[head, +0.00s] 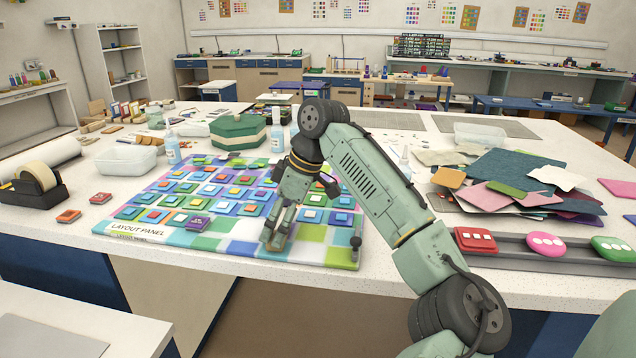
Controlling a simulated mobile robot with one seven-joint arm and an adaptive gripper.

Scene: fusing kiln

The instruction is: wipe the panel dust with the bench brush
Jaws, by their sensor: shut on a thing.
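The layout panel (310,249) lies flat on the near edge of the white bench, covered with several small coloured tiles in rows. Its near right part is bare, with pale, green and blue patches. My gripper (273,238) points down at this bare near part, close to the panel's front edge. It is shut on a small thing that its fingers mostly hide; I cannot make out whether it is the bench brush. No brush shows clearly elsewhere. I cannot tell dust from the panel's pale colours. I cannot tell whether the held thing touches the panel.
A dark knob (356,243) stands at the panel's right front corner. Bottles (172,149) and a green octagonal box (238,132) stand behind the panel. A tape dispenser (35,187) is at left. Felt sheets (510,172) and a grey tray (513,252) lie right of my arm.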

